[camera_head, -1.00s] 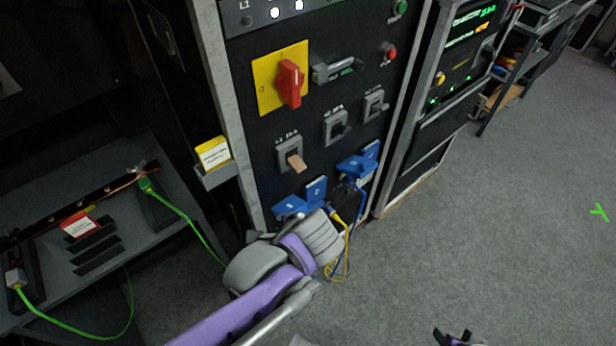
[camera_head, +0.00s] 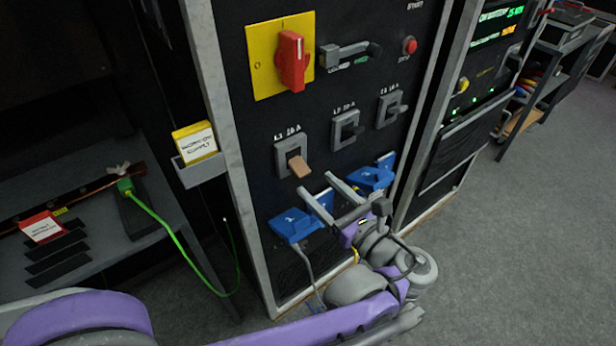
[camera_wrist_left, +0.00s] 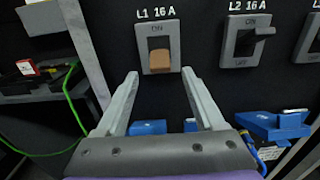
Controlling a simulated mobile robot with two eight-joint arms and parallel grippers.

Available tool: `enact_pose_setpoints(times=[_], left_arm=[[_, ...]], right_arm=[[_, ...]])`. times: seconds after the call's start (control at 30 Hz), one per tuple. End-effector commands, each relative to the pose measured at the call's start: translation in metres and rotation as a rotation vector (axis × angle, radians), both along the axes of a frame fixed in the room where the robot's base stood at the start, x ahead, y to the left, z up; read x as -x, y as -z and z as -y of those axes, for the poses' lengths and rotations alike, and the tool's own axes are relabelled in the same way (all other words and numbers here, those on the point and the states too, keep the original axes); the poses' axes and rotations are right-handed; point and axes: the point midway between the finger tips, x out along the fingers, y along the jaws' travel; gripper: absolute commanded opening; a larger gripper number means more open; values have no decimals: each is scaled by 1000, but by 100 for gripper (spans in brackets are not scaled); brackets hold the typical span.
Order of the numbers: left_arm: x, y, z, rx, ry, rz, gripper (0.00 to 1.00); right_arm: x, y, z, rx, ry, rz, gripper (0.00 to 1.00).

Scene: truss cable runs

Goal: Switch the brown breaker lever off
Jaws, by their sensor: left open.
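The brown lever (camera_head: 301,168) sticks out of the grey L1 16 A breaker plate (camera_head: 283,152) on the black panel. In the left wrist view, the lever (camera_wrist_left: 161,64) shows over the lower part of its plate, below the word ON; any lower label is hidden. My left gripper (camera_head: 317,184) is open and empty, just below the lever and apart from it. In the left wrist view, its two fingertips (camera_wrist_left: 160,73) point at the panel, one on each side below the lever. My right gripper is not in view.
Grey L2 (camera_head: 346,130) and third (camera_head: 391,108) breakers stand to the right. Blue connectors (camera_head: 295,225) jut out below. Above are a red rotary switch (camera_head: 292,62) and a grey handle (camera_head: 345,55). A yellow-label box (camera_head: 195,145) hangs on the left post. Floor (camera_head: 510,240) at right is clear.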

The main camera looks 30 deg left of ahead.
Motion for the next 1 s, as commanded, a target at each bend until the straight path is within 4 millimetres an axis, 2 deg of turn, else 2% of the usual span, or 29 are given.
enact_pose_setpoints(times=[0.1,0.3,0.67,1.0], left_arm=[[-8,1,-21,0,-4,-1,70],[-16,1,-41,1,-1,1,70],[-18,0,-45,2,0,1,70],[-18,0,-45,3,0,1,9]], right_arm=[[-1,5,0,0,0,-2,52],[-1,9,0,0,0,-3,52],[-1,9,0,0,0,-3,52],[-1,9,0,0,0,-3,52]])
